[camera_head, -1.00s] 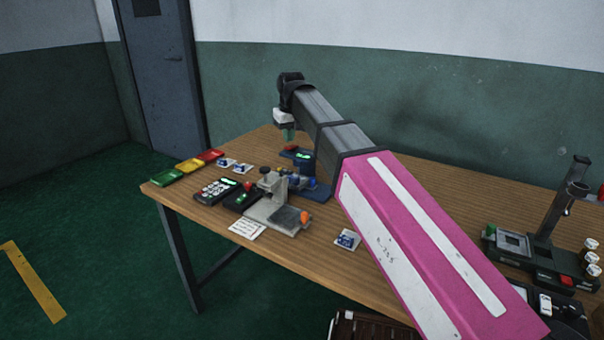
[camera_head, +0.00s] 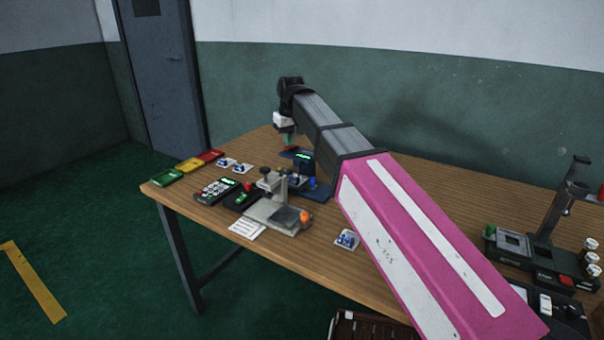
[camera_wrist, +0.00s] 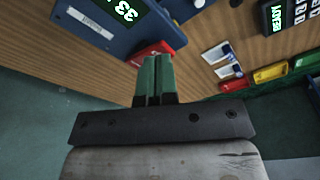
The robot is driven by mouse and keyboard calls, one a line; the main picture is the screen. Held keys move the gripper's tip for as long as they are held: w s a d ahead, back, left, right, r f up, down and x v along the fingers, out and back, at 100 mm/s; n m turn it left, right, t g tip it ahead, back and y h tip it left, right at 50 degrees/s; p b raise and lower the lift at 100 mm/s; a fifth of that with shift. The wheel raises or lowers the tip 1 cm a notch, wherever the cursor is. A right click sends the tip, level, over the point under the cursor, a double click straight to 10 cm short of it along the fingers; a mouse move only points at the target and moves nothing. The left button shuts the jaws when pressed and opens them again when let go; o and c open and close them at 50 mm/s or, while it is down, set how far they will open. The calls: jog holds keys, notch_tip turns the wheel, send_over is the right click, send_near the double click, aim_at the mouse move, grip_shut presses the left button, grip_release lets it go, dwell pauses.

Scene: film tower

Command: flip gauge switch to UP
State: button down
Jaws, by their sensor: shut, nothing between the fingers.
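The gauge is a blue device (camera_wrist: 138,42) with a green lit readout, at the top left of the wrist view. In the head view its readout housing (camera_head: 304,160) stands on the table, partly behind other devices. A red part (camera_wrist: 151,50) projects from the gauge's near edge; I cannot tell whether it is the switch or which way it is set. My gripper (camera_wrist: 156,60) has green fingers, shut together with nothing between them. The fingertips overlap the red part in the wrist view; contact is unclear. In the head view my gripper (camera_head: 290,141) points down behind the gauge.
A grey stand (camera_head: 272,215), a keypad device (camera_head: 216,190) and a dark box (camera_head: 242,197) stand in front of the gauge. Green, yellow and red trays (camera_head: 190,164) line the left edge. Another stand (camera_head: 545,230) is far right.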

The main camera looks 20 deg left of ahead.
jog(key=shift+f, duration=0.65)
dwell(0.3)
jog(key=shift+r, duration=3.55)
jog(key=shift+s, duration=0.1)
